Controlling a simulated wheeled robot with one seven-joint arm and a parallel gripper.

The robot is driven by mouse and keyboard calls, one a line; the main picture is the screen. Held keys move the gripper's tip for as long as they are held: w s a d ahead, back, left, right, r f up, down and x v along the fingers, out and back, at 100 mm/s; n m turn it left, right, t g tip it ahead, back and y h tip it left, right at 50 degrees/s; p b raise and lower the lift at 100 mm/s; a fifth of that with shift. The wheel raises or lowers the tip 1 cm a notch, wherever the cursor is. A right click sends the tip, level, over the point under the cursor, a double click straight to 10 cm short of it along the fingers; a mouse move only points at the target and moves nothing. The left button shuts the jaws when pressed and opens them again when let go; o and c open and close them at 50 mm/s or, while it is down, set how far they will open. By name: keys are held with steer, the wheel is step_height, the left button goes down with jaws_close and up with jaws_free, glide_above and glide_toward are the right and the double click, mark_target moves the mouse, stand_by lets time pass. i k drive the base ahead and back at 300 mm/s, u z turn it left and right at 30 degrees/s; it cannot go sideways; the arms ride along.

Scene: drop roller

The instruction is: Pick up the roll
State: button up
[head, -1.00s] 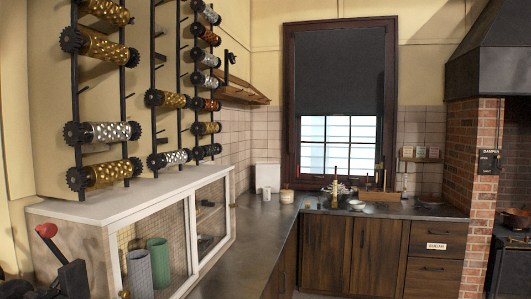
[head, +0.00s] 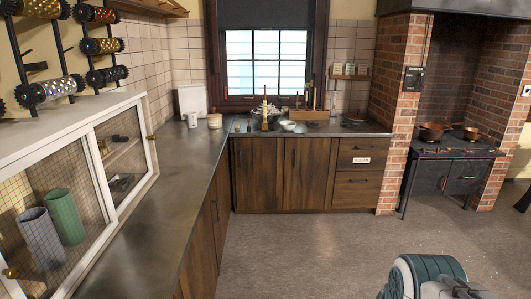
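Several patterned rollers with black toothed ends hang on black wall racks at the upper left. A gold roller (head: 35,8) is cut by the top edge. I cannot tell which one is the task's roll. My gripper is not in view. Only a teal and white part of my own arm shows at the bottom right, apart from the rollers.
A white mesh-fronted cabinet (head: 125,100) stands below the racks, holding a grey cylinder (head: 41,240) and a green cylinder (head: 65,216). A dark counter (head: 165,195) runs beside it to the corner. A stove (head: 450,170) stands at right. The middle floor (head: 300,250) is clear.

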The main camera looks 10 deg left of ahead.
mark_target(94, 77)
steer(key=z, duration=0.1)
steer(key=i, duration=1.6)
steer(key=u, duration=0.45)
steer(key=i, duration=1.4)
steer(key=u, duration=1.8)
steer(key=i, duration=0.9)
steer(key=u, duration=0.7)
